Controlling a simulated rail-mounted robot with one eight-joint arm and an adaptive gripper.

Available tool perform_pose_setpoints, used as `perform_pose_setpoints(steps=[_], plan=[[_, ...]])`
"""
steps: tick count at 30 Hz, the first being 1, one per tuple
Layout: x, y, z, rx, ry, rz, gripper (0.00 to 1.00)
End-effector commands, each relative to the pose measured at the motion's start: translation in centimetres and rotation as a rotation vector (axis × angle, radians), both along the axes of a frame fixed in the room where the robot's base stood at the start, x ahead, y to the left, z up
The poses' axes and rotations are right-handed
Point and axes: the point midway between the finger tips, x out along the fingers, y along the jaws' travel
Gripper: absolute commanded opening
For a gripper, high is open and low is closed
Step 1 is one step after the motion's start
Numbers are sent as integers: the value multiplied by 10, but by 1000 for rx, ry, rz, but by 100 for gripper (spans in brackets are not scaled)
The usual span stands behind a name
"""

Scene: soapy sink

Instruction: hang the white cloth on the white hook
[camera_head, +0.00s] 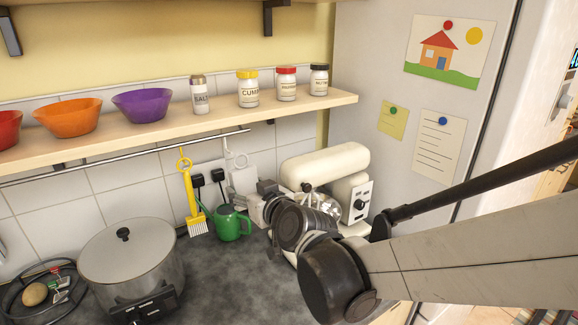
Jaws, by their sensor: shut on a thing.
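A white hook (236,153) hangs from the metal rail below the shelf, right of the yellow brush. A pale, flat piece that looks like the white cloth (243,179) shows just below the hook, against the tiles. My gripper (258,198) reaches in from the right, low in front of the wall, and is shut on the cloth at its lower part. The fingertips are small and partly hidden by the gripper's own body. I cannot tell whether the cloth touches the hook or only lies in line with it.
A green watering can (231,223) stands just below my gripper. A cream stand mixer (325,170) is close behind my arm. A yellow brush (191,200) hangs to the left, and a lidded pot (132,255) stands at the left. The shelf (200,120) with bowls and jars runs above.

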Motion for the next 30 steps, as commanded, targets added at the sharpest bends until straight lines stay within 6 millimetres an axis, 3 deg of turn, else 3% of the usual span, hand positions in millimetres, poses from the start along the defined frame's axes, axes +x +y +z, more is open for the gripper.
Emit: perform_pose_setpoints(steps=[30], plan=[[42,32,-5,-1,0,0,22]])
